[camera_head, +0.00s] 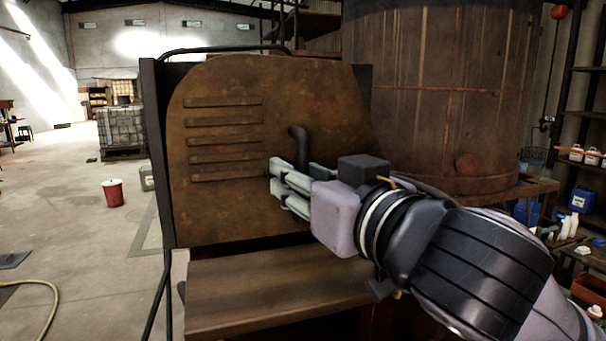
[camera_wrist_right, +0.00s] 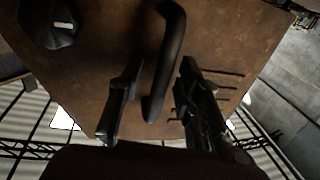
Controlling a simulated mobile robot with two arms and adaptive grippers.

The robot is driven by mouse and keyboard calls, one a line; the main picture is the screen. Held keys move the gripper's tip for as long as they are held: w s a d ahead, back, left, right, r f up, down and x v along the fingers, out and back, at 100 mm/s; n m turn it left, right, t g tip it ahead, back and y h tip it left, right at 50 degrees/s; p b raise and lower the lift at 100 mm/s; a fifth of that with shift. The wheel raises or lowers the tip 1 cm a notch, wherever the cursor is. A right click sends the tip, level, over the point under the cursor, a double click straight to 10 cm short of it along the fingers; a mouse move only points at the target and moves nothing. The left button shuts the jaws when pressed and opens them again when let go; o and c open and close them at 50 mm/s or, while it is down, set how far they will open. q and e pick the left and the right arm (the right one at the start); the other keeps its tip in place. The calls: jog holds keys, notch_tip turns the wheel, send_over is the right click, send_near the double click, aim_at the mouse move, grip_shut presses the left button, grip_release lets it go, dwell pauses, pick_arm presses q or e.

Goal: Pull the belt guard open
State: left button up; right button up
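The belt guard (camera_head: 225,110) is a rusty brown panel with rounded top corners and several louvre slots, upright in a dark frame and apparently closed. A dark curved bar handle (camera_head: 299,140) stands out from its right half; its lower part is hidden behind my right gripper (camera_head: 277,183). In the right wrist view the handle (camera_wrist_right: 167,65) passes between the two spread fingers of the right gripper (camera_wrist_right: 158,80), with gaps visible on both sides. The guard face (camera_wrist_right: 225,40) fills much of that view. My left gripper is not in view.
A brown ledge (camera_head: 270,290) juts out below the guard. A large rusty vat (camera_head: 430,90) stands behind on the right, beside a shelf with bottles (camera_head: 575,210). A red bucket (camera_head: 113,192) stands on the open floor at left. A dark knob (camera_wrist_right: 48,22) shows in the wrist view.

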jog(key=shift+c, duration=0.4)
grip_shut()
dwell(0.4)
